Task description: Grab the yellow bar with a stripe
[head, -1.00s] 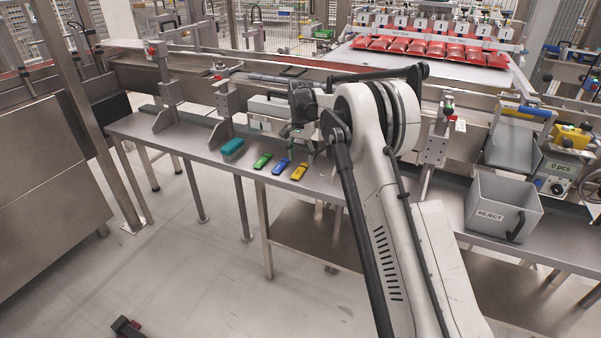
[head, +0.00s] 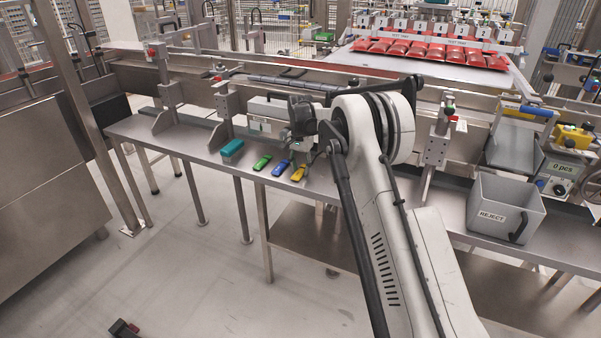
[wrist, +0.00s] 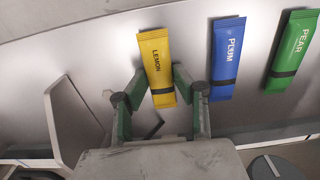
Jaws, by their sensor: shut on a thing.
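The yellow bar (wrist: 156,62) is marked LEMON and has a dark stripe near its lower end in the wrist view. It lies on the grey metal shelf, and it also shows in the head view (head: 299,173). My gripper (wrist: 161,86) is shut on the yellow bar, with one finger on each side near the striped end. In the head view my gripper (head: 299,160) reaches down to the bar, and its fingertips are small and hard to make out.
A blue PLUM bar (wrist: 226,60) lies just right of the yellow one, then a green PEAR bar (wrist: 293,50). A teal block (head: 232,148) is farther left on the shelf (head: 190,141). A grey REJECT bin (head: 478,205) stands at the right.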

